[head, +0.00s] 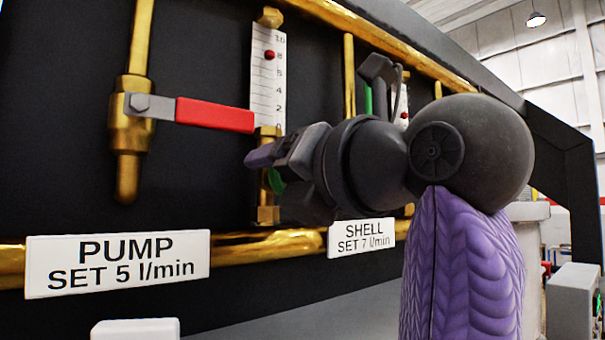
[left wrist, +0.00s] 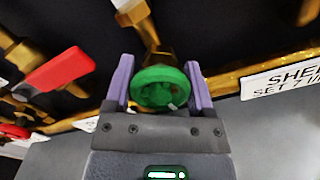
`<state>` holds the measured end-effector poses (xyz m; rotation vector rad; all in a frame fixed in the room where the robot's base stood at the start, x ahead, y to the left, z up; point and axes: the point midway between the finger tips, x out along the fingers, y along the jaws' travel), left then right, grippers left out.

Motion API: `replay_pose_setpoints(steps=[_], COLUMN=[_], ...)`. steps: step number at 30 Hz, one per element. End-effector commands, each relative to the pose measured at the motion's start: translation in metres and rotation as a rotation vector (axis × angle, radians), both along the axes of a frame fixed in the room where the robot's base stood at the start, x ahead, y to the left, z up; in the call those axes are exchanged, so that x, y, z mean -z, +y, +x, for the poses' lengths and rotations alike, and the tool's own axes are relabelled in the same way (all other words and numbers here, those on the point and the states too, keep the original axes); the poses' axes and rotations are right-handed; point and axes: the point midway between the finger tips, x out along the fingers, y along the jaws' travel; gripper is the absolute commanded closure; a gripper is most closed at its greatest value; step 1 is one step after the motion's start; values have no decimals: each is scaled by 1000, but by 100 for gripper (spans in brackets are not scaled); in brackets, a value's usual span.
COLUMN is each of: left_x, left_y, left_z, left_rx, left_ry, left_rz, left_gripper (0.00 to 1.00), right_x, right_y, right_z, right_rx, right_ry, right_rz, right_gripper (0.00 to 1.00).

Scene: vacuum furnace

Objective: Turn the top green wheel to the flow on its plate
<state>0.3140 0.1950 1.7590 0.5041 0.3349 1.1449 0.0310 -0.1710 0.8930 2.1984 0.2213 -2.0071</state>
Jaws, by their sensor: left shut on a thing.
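The green wheel (left wrist: 160,88) sits on a brass stem between the two purple fingers of my left gripper (left wrist: 159,85) in the left wrist view. The gripper is shut on the wheel's rim. In the head view my left gripper (head: 262,160) covers most of the wheel, and only a green sliver (head: 275,181) shows below the fingers. Above it stands a white flow gauge (head: 267,85) with a red ball (head: 269,55) near the 8 mark. The plate (head: 117,264) at the lower left reads PUMP SET 5 l/min. My right gripper is out of view.
A red lever (head: 214,114) on a brass valve is left of the gripper. A second plate (head: 361,236) reads SHELL SET 7 l/min. A second gauge with a red ball (head: 404,115) is partly hidden behind my arm. Brass pipes (head: 265,245) run along the dark panel.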

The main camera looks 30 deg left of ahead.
Motion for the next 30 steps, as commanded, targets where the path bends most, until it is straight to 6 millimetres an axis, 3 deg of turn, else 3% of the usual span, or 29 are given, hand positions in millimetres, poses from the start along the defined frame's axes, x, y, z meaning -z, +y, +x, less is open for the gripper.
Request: replay_pose_setpoints(steps=[10,25,26,30], left_x=[0,1,1,0], left_y=[1,1,1,0], left_z=[0,0,0,0], left_rx=[-2,-2,-2,-1], left_ry=[105,121,121,120], left_rz=[41,47,47,48], left_gripper=[89,89,28,0], right_x=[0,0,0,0], right_y=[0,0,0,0], right_z=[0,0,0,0], right_rx=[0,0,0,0], right_ry=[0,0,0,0], right_rz=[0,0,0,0], right_gripper=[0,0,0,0])
